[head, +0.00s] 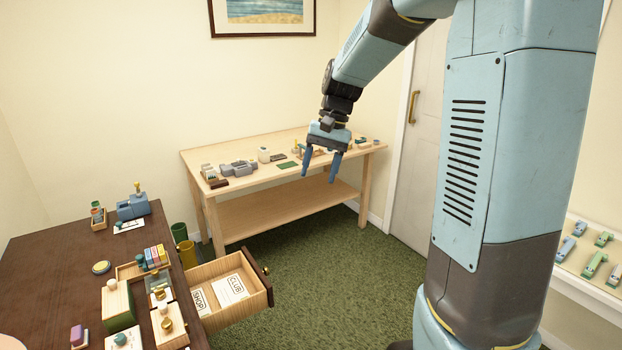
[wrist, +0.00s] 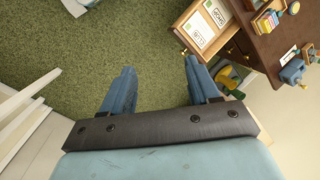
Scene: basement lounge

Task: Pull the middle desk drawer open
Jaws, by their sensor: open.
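The dark brown desk (head: 50,262) stands at the left in the head view and at the upper right in the wrist view (wrist: 287,45). One light wood drawer (head: 238,312) stands pulled out from its side, with cards marked SHOP and CLUB inside and a knob on its front. It also shows in the wrist view (wrist: 178,27). I cannot tell whether this is the middle drawer; the other drawer fronts are mostly hidden. My gripper (head: 321,167) is open and empty, pointing down in front of the workbench, well apart from the drawer. Its spread fingers show in the wrist view (wrist: 159,68).
A light wood workbench (head: 265,205) with small items stands against the back wall. A green bin (head: 179,232) and a yellowish bin (head: 188,254) stand beside the desk. Stamps and boxes crowd the desktop. Green carpet (head: 330,260) lies clear between. A white shelf with staplers is at right.

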